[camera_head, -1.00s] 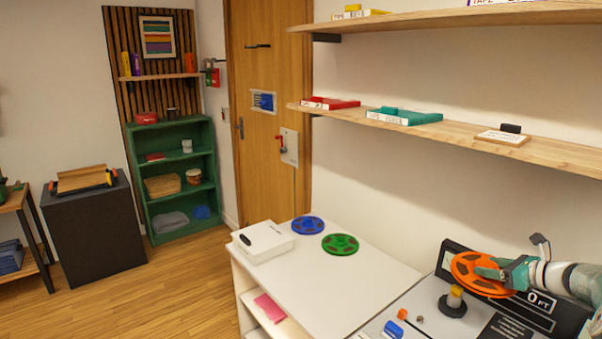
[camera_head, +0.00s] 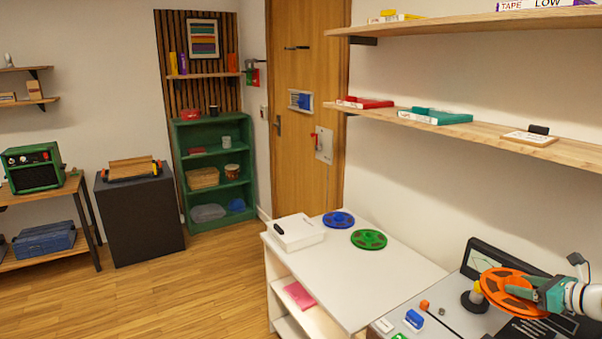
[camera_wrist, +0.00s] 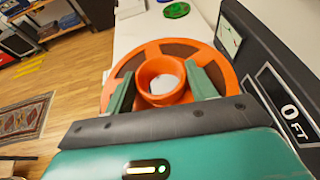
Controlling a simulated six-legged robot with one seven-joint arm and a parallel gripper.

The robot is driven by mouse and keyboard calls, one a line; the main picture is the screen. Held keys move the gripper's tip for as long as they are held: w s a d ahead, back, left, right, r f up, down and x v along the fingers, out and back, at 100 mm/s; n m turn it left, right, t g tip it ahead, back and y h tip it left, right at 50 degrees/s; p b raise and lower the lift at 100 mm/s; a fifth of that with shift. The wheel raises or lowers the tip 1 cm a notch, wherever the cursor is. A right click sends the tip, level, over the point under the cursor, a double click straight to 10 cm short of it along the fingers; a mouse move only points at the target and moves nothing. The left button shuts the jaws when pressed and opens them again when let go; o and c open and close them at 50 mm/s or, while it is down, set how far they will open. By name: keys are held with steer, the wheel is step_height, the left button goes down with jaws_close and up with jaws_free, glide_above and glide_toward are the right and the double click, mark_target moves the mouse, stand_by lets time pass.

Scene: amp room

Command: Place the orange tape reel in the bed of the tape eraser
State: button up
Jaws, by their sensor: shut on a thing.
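The orange tape reel (camera_head: 489,283) is in my gripper (camera_head: 527,289) at the lower right of the head view, above the tape machine. In the wrist view my gripper (camera_wrist: 163,84) has its two green fingers either side of the reel's raised hub (camera_wrist: 163,98), and the reel is held clear of the surface behind it. No readable label marks the tape eraser. A low unit with a wooden top and orange-and-black ends (camera_head: 134,168) stands on a dark pedestal at the left. I cannot tell whether it is the eraser.
The tape machine (camera_head: 477,262) with its upright display is by the arm. A white table (camera_head: 370,282) holds a white box (camera_head: 298,232), a blue reel (camera_head: 338,220) and a green reel (camera_head: 369,239). Wall shelves (camera_head: 480,132) overhang the right side. Floor at left is open.

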steer(key=a+f+n+g+y, duration=0.1)
steer(key=a+f, duration=0.5)
steer(key=a, duration=0.9)
steer(key=a+f+n+g+y, duration=0.2)
steer(key=a+f, duration=0.4)
steer(key=a, duration=0.8)
steer(key=a+f+n+g+y, duration=0.1)
steer(key=a+f, duration=0.6)
steer(key=a, duration=0.8)
steer(key=shift+a+n+g+y, duration=0.35)
steer(key=shift+n+y, duration=0.55)
steer(key=shift+n, duration=0.3)
steer(key=shift+r, duration=0.15)
